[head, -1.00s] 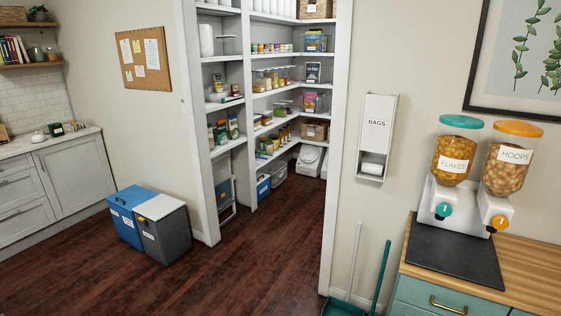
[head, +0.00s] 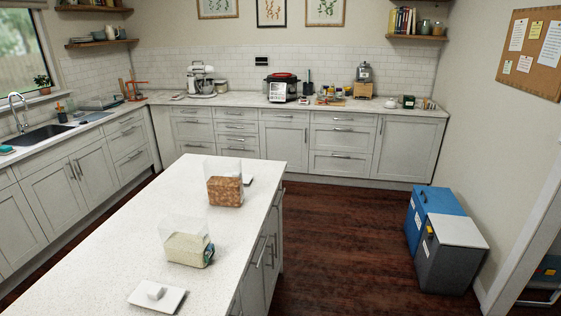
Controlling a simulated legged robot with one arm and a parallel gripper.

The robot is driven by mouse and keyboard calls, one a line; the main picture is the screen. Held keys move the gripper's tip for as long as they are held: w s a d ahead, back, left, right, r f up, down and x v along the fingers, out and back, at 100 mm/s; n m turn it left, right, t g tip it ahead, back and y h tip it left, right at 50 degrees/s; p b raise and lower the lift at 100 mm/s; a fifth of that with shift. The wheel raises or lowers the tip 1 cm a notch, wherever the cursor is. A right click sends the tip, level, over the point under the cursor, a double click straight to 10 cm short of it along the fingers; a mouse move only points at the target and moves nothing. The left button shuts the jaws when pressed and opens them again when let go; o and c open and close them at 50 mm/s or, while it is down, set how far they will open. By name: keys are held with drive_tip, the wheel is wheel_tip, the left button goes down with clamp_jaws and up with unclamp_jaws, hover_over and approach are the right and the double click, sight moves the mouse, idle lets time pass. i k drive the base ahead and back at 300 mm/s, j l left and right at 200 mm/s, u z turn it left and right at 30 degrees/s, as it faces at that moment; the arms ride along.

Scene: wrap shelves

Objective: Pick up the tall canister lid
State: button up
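Two clear open-topped canisters stand on the white island. The far one (head: 225,190) holds brown contents, and the near one (head: 187,243) holds pale contents. A white square lid with a raised knob (head: 156,296) lies flat near the island's front edge. A second small white piece (head: 247,179), perhaps another lid, lies just behind the far canister and is partly hidden by it. I cannot tell which of these is the tall canister lid. My gripper is not in view.
The island top (head: 120,245) is mostly clear. Dark floor is open to its right, up to a blue bin (head: 432,210) and a grey bin (head: 452,258). Counters with appliances line the back wall, and a sink (head: 42,134) is at left.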

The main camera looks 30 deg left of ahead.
sight(247, 178)
drive_tip(key=i+j+u, duration=0.1)
drive_tip(key=i+u, duration=0.3)
drive_tip(key=i, duration=0.5)
drive_tip(key=i+l+u, duration=0.2)
drive_tip(key=i+u, duration=0.2)
drive_tip(key=i, duration=0.5)
drive_tip(key=i+j+u, duration=0.2)
drive_tip(key=u, duration=0.25)
drive_tip(key=i+u, duration=0.7)
drive_tip(key=u, duration=0.2)
drive_tip(key=i+l+u, duration=0.15)
drive_tip(key=i+u, duration=0.15)
drive_tip(key=u, duration=0.2)
